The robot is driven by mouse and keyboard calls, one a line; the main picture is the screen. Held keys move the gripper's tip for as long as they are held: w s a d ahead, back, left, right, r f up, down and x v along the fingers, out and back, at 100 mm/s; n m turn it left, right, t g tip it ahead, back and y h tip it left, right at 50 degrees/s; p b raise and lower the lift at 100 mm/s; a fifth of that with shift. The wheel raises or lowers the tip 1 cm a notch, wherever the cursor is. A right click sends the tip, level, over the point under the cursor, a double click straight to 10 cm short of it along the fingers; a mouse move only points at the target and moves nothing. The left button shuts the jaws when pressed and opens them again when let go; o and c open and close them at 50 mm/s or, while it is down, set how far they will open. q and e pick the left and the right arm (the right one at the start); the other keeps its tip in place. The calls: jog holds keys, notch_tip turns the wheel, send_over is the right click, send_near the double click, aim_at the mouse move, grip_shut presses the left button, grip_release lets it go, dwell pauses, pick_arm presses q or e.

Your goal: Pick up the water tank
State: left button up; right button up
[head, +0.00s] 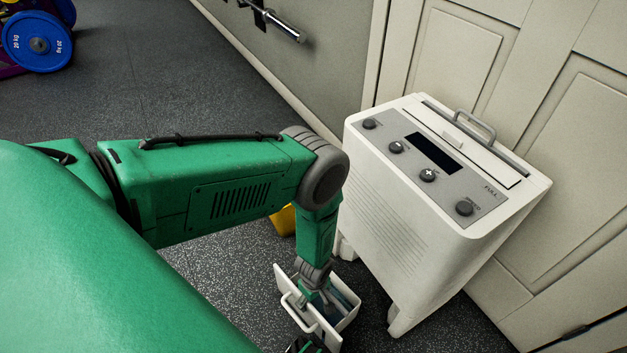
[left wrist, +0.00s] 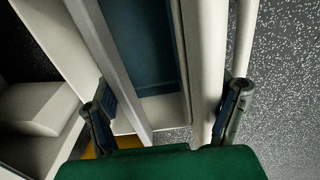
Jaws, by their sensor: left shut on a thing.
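The water tank (head: 350,318) is a small, open-topped white box with a handle on its flat front panel. It is outside the white dehumidifier (head: 420,240), at its lower left in the head view. My left gripper (head: 309,288) reaches down into the tank's top. In the left wrist view, the fingers of my left gripper (left wrist: 168,108) stand on both sides of the tank's white walls (left wrist: 205,60), shut on it. Dark blue shows inside the tank. I cannot tell whether its bottom touches the floor.
The dehumidifier stands close to panelled cabinet doors (head: 570,170). A yellow thing (head: 284,220) is partly hidden behind my left arm. The speckled dark floor (head: 200,95) between is clear.

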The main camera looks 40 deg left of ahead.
pick_arm(q)
jog(key=shift+w+d, duration=0.15)
jog(key=shift+d, duration=0.05)
jog(key=shift+r, duration=0.25)
notch_tip(320, 180, up, 10)
jog(key=p, duration=0.5)
jog(key=shift+a+f, duration=0.1)
jog(key=shift+f, duration=0.15)
jog(key=shift+c, duration=0.6)
notch_tip(320, 180, up, 6)
jog(key=p, duration=0.5)
jog(key=shift+f, duration=0.1)
